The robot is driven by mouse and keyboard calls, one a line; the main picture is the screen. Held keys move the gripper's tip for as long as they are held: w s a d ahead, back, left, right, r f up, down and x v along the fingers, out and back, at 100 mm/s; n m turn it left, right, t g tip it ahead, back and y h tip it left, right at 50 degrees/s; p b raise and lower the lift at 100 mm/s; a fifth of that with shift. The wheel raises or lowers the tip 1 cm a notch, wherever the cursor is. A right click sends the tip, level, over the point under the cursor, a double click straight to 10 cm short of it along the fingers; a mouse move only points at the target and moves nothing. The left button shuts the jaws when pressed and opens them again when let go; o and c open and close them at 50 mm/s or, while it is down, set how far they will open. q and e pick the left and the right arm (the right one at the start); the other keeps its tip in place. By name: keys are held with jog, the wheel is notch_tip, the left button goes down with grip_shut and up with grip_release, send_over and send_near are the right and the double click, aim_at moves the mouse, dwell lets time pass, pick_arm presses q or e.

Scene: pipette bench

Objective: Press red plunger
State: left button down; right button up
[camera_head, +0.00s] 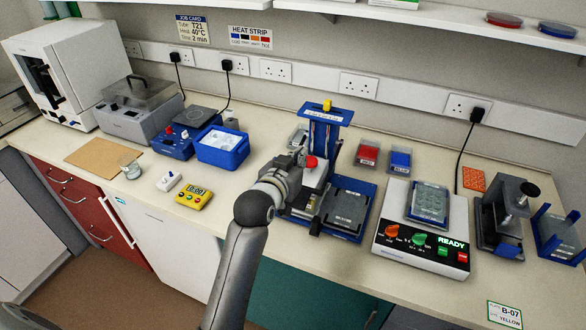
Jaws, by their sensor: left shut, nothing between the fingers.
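The red plunger (311,162) is a small red knob on top of a white block in the blue-framed press (327,115) at the middle of the bench. My left gripper (299,154) is just to the left of the plunger, with its arm rising from the bottom of the picture. It is shut and empty. I cannot tell whether its fingertips touch the plunger. The gripper and wrist hide part of the press's left side. A dark grey plate (346,207) lies on the blue base right of the plunger. My right gripper does not show.
A white device with a READY display (452,242) stands to the right. A blue bin (222,150) and a yellow timer (194,198) are to the left. Red and blue boxes (400,159) stand behind. The bench front left of the press has free room.

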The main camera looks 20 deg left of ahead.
pick_arm(q)
jog(key=shift+b+v, duration=0.4)
jog(key=shift+v, duration=1.65)
jog(key=s+f+m+g, duration=0.1)
jog(key=s+f+g, duration=0.3)
jog(key=s+f, duration=0.5)
jog(key=s+f+g, duration=0.4)
jog(key=s+f, duration=0.2)
jog(key=s, duration=0.6)
jog(key=s+f+m+g, duration=0.1)
jog(key=s+f+g, duration=0.3)
jog(key=s+f, duration=0.5)
jog(key=s+f+g+b, duration=0.1)
jog(key=s+f+b, duration=0.1)
jog(key=f, duration=1.2)
jog(key=s+f+b, duration=0.2)
jog(key=f, duration=1.1)
jog(key=s+a+f+g+b, duration=0.1)
jog(key=s+a+f+b, duration=0.1)
jog(key=s+f, duration=1.4)
notch_tip(320, 180, down, 3)
jog(key=shift+a+r+y+b, duration=0.1)
jog(key=shift+a+y+b, duration=0.2)
jog(key=shift+a, duration=0.1)
